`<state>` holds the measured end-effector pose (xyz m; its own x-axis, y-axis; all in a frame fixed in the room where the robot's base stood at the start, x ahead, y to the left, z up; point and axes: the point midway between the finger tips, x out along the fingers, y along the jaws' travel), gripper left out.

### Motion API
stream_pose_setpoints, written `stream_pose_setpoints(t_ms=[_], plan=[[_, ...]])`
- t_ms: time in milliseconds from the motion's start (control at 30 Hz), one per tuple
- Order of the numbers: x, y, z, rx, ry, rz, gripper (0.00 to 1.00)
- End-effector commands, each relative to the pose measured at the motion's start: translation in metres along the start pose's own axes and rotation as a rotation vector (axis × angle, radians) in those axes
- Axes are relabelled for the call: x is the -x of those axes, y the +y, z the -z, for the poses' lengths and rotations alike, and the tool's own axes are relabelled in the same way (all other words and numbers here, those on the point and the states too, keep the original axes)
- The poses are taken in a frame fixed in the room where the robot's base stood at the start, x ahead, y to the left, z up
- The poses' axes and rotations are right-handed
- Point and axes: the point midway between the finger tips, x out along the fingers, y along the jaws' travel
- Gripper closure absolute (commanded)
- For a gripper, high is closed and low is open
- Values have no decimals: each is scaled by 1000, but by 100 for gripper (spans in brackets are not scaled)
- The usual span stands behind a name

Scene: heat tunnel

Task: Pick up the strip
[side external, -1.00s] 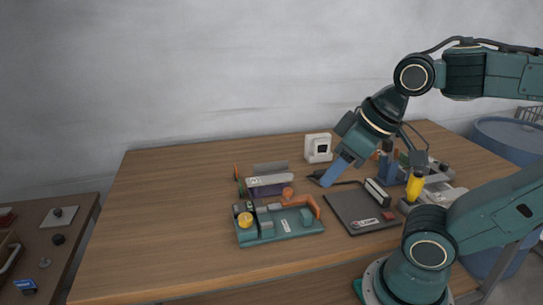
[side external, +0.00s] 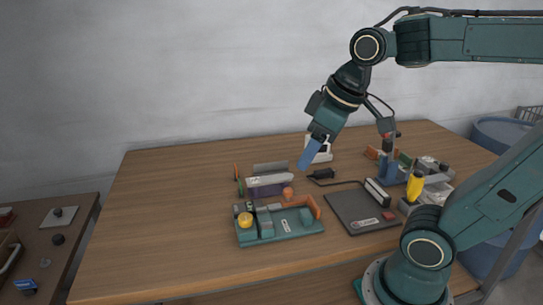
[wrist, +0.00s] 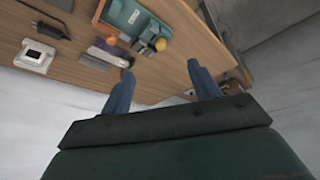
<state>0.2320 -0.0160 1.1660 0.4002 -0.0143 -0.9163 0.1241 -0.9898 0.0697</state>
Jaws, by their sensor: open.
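I cannot tell for certain which piece is the strip. A long pale grey piece (side external: 270,180) lies on a low fixture with a dark purple block (side external: 270,190) in the middle of the table; it also shows in the wrist view (wrist: 106,55). My gripper (side external: 306,165), with blue fingers, hangs in the air behind and to the right of this fixture in the side view. In the wrist view my gripper (wrist: 160,70) has its two fingers wide apart with nothing between them.
A teal fixture (side external: 282,234) with a yellow knob and orange handle stands in front. A white box (side external: 325,146) stands behind my gripper. A dark mat (side external: 350,207) and a yellow bottle (side external: 415,187) are at the right. The table's left half is clear.

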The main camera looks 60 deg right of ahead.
Motion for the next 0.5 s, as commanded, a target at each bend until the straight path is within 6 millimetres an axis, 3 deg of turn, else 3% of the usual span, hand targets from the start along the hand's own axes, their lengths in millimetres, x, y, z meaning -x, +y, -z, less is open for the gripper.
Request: stream_pose_setpoints(t_ms=[200,500], plan=[[-13,27,40,101,-64,10,38],[-42,74,84,244,-136,44,38]])
